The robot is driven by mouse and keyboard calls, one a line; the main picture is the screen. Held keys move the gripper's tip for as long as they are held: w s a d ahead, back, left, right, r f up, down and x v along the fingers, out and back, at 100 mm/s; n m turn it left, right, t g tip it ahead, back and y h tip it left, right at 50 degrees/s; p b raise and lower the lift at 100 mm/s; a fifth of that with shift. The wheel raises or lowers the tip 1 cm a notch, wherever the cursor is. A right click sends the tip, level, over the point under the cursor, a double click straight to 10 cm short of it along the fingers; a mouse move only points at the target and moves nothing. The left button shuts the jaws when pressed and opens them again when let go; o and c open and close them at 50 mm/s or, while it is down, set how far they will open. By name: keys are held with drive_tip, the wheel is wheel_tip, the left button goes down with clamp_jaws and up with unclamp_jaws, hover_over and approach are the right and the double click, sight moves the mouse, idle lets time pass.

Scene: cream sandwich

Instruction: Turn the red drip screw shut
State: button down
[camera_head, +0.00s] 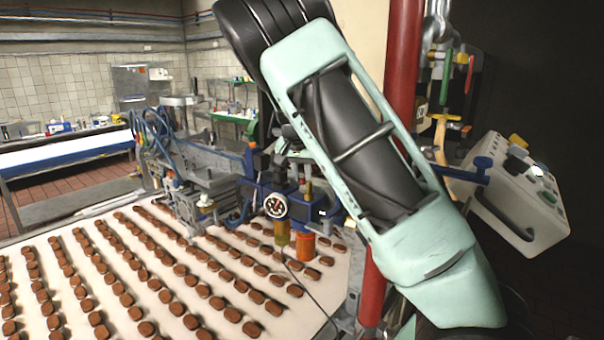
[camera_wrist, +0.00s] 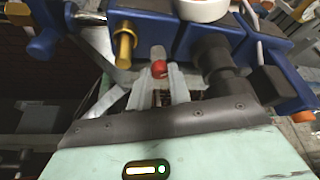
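The red drip screw (camera_wrist: 159,69) shows in the wrist view as a small round red knob below a grey fitting on a blue machine block. My gripper (camera_wrist: 158,74) has its two pale fingers on either side of the knob, their tips at about its level. A narrow gap shows between the fingers behind the knob. I cannot tell whether the fingers press on it. In the head view my pale green arm covers part of the machine (camera_head: 262,190), and I cannot make out the screw or the fingertips there.
Brass fitting (camera_wrist: 124,46) and black fitting (camera_wrist: 216,60) flank the knob in the wrist view. In the head view, rows of brown biscuits cover a white belt (camera_head: 30,320). An orange container (camera_head: 302,246) stands by the machine. A red pipe (camera_head: 402,80) and pale control box (camera_head: 530,205) are right.

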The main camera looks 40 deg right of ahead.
drive_tip(key=shift+w+r+m+g+h, duration=0.15)
drive_tip(key=shift+m+g, duration=0.15)
drive_tip(key=shift+m, duration=0.5)
drive_tip(key=shift+f+m+g+h, duration=0.1)
drive_tip(key=shift+m+g, duration=0.2)
drive_tip(key=shift+m, duration=0.5)
drive_tip(key=shift+w+r+m+g+h, duration=0.15)
drive_tip(key=shift+m+g, duration=0.15)
drive_tip(key=shift+m, duration=0.5)
drive_tip(key=shift+f, duration=0.1)
drive_tip(key=c, duration=1.3)
unclamp_jaws()
drive_tip(key=shift+s+a, duration=0.1)
drive_tip(key=w+b+v, duration=0.1)
drive_tip(key=b+v, duration=0.5)
drive_tip(key=v, duration=1.1)
drive_tip(key=shift+s+r, duration=0.25)
drive_tip(key=shift+s, duration=0.25)
